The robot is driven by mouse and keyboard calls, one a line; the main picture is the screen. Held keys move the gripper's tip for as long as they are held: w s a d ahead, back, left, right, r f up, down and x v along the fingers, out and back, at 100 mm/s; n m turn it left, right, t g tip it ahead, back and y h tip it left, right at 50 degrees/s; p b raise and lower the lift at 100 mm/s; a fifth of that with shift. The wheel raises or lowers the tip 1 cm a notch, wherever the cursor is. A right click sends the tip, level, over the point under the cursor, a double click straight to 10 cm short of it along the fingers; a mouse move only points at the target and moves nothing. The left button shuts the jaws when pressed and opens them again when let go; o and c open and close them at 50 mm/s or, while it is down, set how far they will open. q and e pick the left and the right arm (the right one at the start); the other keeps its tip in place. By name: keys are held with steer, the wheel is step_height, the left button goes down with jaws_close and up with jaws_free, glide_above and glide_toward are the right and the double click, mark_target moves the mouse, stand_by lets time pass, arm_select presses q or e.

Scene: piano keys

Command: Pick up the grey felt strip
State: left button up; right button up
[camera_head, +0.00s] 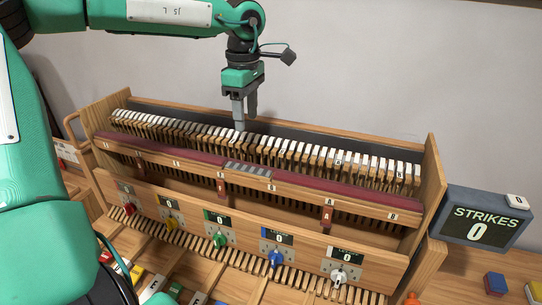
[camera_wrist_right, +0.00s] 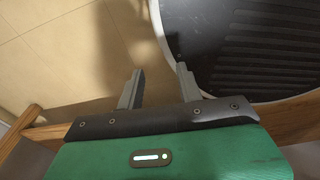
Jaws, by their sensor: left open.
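A short grey, ribbed strip (camera_head: 249,171) lies across the dark red rail (camera_head: 160,151) of the wooden piano-key case in the head view; I take it to be the grey felt strip, though its material is too small to tell. My left gripper (camera_head: 245,119) points down above the back row of white-topped keys, behind and above the strip. Its two fingers are apart with nothing visible between them. My right gripper (camera_wrist_right: 158,84) shows in the right wrist view with its fingers apart and empty, away from the keys.
The wooden case (camera_head: 436,185) has raised end walls and a front panel with several coloured knobs. A STRIKES display (camera_head: 485,218) reading 0 stands at the right. Coloured blocks (camera_head: 495,284) lie at lower right. A dark round ribbed surface (camera_wrist_right: 270,50) shows near my right gripper.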

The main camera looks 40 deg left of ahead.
arm_select(q)
steer(key=p, duration=0.2)
glide_above(248, 168)
steer(key=f, duration=0.8)
steer(key=shift+w, duration=0.2)
steer(key=shift+f, duration=0.15)
steer(key=shift+s+f+p, duration=0.1)
steer(key=shift+f+p, duration=0.05)
steer(key=shift+p, duration=0.3)
step_height(248, 168, down, 4)
steer(key=shift+s+r+p, duration=0.1)
steer(key=shift+s+p, duration=0.05)
steer(key=shift+p, duration=1.05)
steer(key=shift+f, duration=0.55)
steer(key=c, duration=1.1)
arm_select(e)
steer(key=r, duration=0.5)
steer(key=shift+s+a+r, duration=0.25)
steer(key=shift+s, duration=0.1)
